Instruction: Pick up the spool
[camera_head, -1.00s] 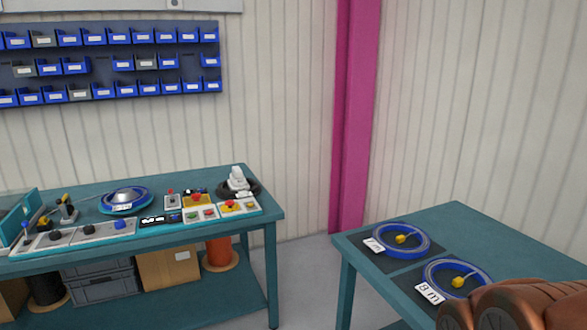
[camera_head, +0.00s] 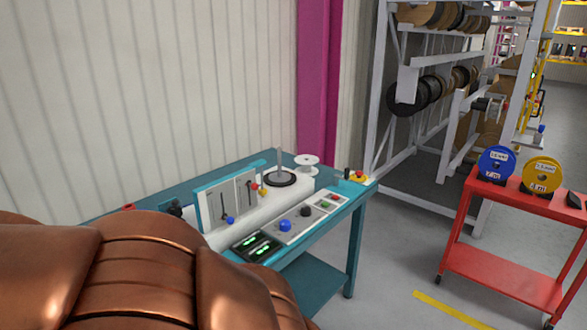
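Several spools are in view, and I cannot tell which one the task names. A blue spool (camera_head: 490,174) and a yellow spool (camera_head: 553,177), both with white labels, stand upright side by side on a red cart (camera_head: 480,188) at the right. A small white spool (camera_head: 308,159) sits at the back of a teal workbench (camera_head: 352,212). Dark and brown reels (camera_head: 432,88) hang on a grey rack behind. My gripper is not in view. Only a copper-coloured part of my arm fills the lower left and hides the near left of the bench.
The workbench carries a machine with levers, knobs, green displays and an upright post (camera_head: 280,162). A magenta column (camera_head: 318,100) stands at the wall behind it. Grey floor (camera_head: 395,260) is clear between bench and cart. A yellow floor line (camera_head: 455,309) runs before the cart.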

